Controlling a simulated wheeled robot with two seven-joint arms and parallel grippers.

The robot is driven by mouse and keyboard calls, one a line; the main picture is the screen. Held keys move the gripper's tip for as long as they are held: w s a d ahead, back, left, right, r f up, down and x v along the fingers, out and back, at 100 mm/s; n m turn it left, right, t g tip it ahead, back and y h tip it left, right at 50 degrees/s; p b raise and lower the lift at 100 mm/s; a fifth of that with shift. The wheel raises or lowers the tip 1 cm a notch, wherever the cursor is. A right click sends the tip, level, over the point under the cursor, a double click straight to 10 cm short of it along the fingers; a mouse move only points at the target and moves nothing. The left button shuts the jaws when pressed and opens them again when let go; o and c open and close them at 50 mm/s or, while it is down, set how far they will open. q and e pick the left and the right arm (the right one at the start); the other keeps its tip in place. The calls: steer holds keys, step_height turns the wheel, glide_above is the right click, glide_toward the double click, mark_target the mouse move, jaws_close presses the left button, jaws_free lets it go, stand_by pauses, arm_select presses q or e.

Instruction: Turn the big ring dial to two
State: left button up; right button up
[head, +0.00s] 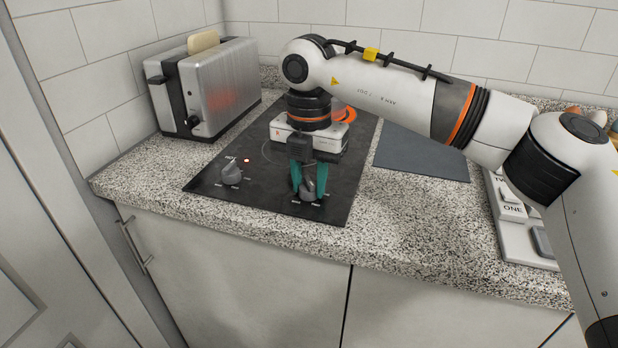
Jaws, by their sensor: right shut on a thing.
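A black hob (225,200) is set in the granite counter, with two grey dials at its front edge. My right gripper (309,182) points down with its teal fingers closed around the right dial (311,194), which is partly hidden between them. The left dial (231,172) stands free, with a small lit red light (247,160) beside it. Part of an orange glowing ring (345,115) shows at the back right of the hob behind my arm. I cannot tell which dial serves the big ring, or read the dial marks. My left gripper is out of view.
A steel toaster (215,88) with bread (203,42) in it stands left of the hob. A dark grey mat (424,152) lies to the right. A pale panel lettered ONE (513,209) is partly hidden by my right arm. The counter's front right is clear.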

mark_target(309, 180)
steer(key=shift+r, duration=0.1)
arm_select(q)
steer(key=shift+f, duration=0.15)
arm_select(e)
steer(key=o, duration=1)
steer(key=shift+r, duration=0.2)
arm_select(q)
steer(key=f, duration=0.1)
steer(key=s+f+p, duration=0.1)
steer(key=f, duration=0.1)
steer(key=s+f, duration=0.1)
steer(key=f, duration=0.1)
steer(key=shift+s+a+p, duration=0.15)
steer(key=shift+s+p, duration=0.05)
steer(key=shift+p, duration=0.1)
arm_select(e)
step_height(309, 180, up, 12)
steer(key=shift+f, duration=0.2)
